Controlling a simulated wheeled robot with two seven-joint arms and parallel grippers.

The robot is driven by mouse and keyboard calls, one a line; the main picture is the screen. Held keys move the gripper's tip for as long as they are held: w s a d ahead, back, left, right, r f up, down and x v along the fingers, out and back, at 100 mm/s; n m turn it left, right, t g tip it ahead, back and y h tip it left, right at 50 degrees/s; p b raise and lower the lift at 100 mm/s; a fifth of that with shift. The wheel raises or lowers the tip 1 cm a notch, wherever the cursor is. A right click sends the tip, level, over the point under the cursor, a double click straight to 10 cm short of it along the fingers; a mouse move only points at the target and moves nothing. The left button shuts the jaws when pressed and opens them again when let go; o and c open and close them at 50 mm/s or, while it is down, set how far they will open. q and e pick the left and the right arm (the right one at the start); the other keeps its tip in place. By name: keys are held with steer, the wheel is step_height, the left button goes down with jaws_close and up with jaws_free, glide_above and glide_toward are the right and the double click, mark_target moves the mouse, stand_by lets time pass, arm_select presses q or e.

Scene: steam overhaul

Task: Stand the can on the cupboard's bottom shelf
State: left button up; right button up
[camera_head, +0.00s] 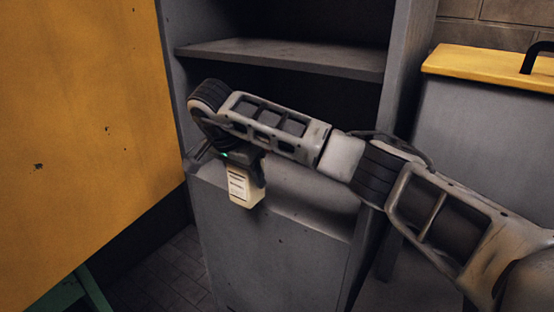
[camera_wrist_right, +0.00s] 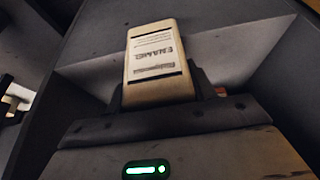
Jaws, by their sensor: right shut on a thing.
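A pale cream can (camera_head: 239,187) with a printed label is held in my right gripper (camera_head: 246,166). It appears slightly tilted in the head view. In the right wrist view the can (camera_wrist_right: 156,66) sticks out between the dark fingers, its label upside down. The open grey cupboard (camera_head: 403,75) stands behind my right arm. Its upper shelf (camera_head: 285,55) looks empty. The can shows against the cupboard's low grey front part (camera_head: 270,250); I cannot tell how far it is from it. My forearm hides much of the lower opening and bottom shelf. My left gripper is out of view.
A large worn yellow panel (camera_head: 85,130) fills the left side, close to the cupboard's left edge. A grey box with a yellow lid (camera_head: 485,68) and black handle stands right of the cupboard. Tiled floor (camera_head: 175,268) shows at lower left, beside a green piece (camera_head: 75,292).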

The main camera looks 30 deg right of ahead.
steer(key=w+d+f+p, duration=0.1)
steer(key=w+d, duration=0.1)
steer(key=d, duration=0.1)
steer(key=w+d+f, duration=0.1)
steer(key=w+d, duration=0.1)
steer(key=d, duration=0.1)
steer(key=w+d+f+p, duration=0.1)
steer(key=w+d, duration=0.1)
steer(key=d, duration=0.1)
steer(key=shift+d+f+p, duration=0.2)
steer(key=shift+d+p, duration=0.15)
steer(key=shift+f, duration=0.2)
steer(key=o, duration=1.2)
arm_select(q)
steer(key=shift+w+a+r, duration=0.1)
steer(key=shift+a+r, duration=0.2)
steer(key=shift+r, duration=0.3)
arm_select(e)
steer(key=shift+o, duration=0.4)
